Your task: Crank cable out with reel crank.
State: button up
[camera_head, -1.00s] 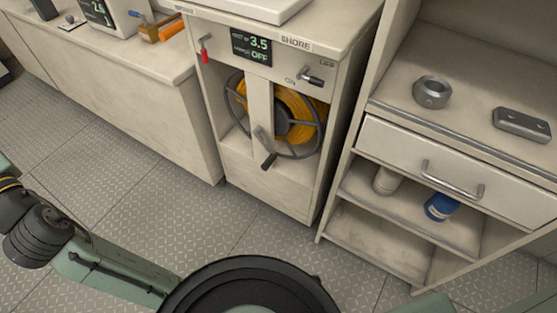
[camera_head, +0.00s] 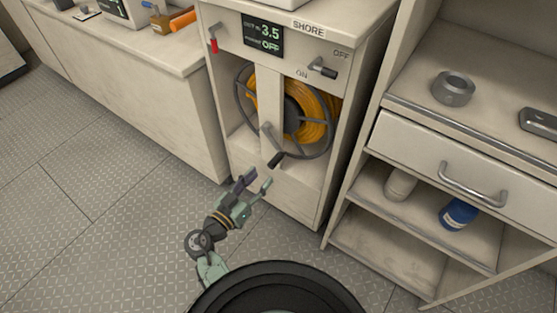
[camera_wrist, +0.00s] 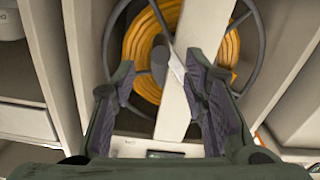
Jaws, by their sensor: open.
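The cable reel stands in the open front of the shore power cabinet, with yellow-orange cable (camera_head: 312,110) wound inside a dark wheel rim. The reel crank (camera_head: 267,138) is a grey arm with a black handle (camera_head: 277,160) pointing down and forward, in front of a pale upright post. The display above reads 3.5 and OFF. My gripper (camera_head: 258,182) is open and empty, just below and left of the handle, apart from it. In the wrist view, the handle (camera_wrist: 159,58) shows end-on between my open fingers (camera_wrist: 162,105), beyond their tips; the cable (camera_wrist: 140,50) lies behind it.
A red-handled lever (camera_head: 214,42) and a black-handled ON/OFF switch (camera_head: 322,69) sit on the cabinet front. A shelf unit with a drawer (camera_head: 440,165) stands to the right, holding a blue can (camera_head: 459,213) below. The floor at left is clear.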

aim_at(281, 154)
jog(key=p+x, duration=0.2)
jog(key=x, duration=0.6)
jog(key=shift+w+d, duration=0.2)
jog(key=shift+w, duration=0.15)
jog(key=shift+c, duration=0.2)
grip_shut()
